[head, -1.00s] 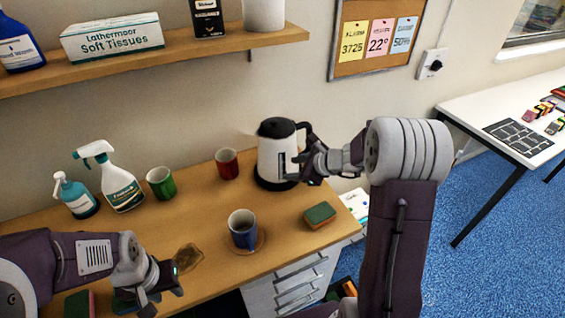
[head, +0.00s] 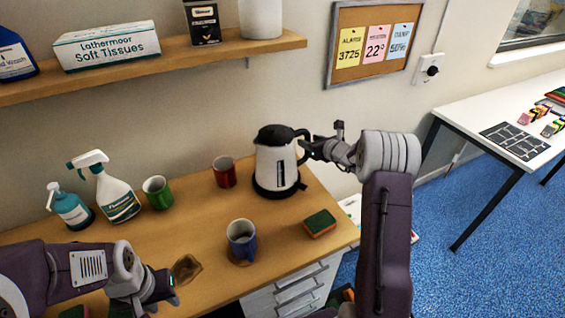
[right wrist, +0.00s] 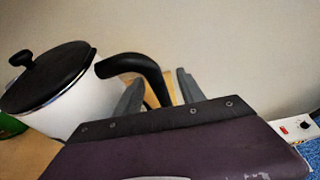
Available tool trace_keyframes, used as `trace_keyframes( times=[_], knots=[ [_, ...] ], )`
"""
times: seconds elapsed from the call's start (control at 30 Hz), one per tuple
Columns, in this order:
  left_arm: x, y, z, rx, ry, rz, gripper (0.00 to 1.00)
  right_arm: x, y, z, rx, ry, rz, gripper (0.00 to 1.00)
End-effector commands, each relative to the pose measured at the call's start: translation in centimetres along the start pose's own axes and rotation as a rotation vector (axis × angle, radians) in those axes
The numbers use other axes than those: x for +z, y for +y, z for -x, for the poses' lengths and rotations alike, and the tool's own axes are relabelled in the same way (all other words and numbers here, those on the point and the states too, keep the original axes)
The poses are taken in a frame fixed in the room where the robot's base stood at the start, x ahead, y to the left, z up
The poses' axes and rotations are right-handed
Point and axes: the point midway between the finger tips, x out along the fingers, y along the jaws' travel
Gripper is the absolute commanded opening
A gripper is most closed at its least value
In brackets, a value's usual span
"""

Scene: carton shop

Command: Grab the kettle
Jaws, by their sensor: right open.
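The kettle (head: 274,168) stands upright on its black base at the back right of the wooden counter. It is white with a black lid and a black handle on its right side. My right gripper (head: 312,150) is beside the handle. In the right wrist view, the kettle (right wrist: 75,108) is at left, and its black handle (right wrist: 140,66) reaches between the two grey fingers of my open right gripper (right wrist: 160,88). Contact with the handle cannot be told. My left gripper (head: 172,287) is over the front left of the counter, away from the kettle; its jaw opening is unclear.
A red mug (head: 224,173) stands left of the kettle, and a blue mug (head: 241,238) in front. A sponge (head: 320,223) lies near the right edge. A green mug (head: 157,192) and spray bottle (head: 116,198) stand left. A shelf (head: 180,57) hangs above.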

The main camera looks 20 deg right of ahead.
Motion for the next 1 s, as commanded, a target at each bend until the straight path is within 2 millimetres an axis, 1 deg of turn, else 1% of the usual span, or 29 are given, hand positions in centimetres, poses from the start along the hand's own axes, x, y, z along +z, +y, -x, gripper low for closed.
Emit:
trace_keyframes(
  times=[0.03,0.1,0.2,0.3,0.47,0.5,0.57,0.6,0.67,1.0],
  knots=[
    [-0.1,0.0,0.8,0.0,0.0,0.0,0.36,0.3,0.3,-0.8,0.004,0.002,-0.001,0.46],
    [-0.2,0.0,1.5,0.0,0.0,0.0,0.36,0.3,0.6,-2.2,0.004,0.002,0.0,0.46],
    [-0.2,0.0,1.8,0.0,0.001,0.0,0.36,0.2,0.6,-3.7,0.003,0.001,0.0,0.46],
    [-0.2,0.0,1.8,0.0,0.0,0.0,0.36,0.1,0.5,-4.4,0.002,0.0,0.001,0.46],
    [-0.2,0.0,1.7,0.0,0.0,0.0,0.36,0.1,0.5,-4.5,0.001,0.0,0.001,0.46],
    [-0.2,0.0,1.7,0.0,0.0,0.0,0.36,0.1,0.5,-4.4,0.001,0.0,0.001,0.43],
    [-0.2,0.0,1.7,0.0,0.0,0.0,0.36,0.1,0.5,-4.4,0.001,0.0,0.001,0.27],
    [-0.2,0.0,1.7,0.0,0.0,0.0,0.36,0.1,0.5,-4.4,0.001,0.0,0.001,0.16],
    [-0.2,0.0,1.7,0.0,0.0,0.0,0.36,0.1,0.5,-4.4,0.001,0.0,0.001,0.0],
    [-0.2,0.0,1.7,0.0,0.0,0.0,0.36,0.1,0.5,-4.4,0.001,0.0,0.0,0.0]
  ],
)
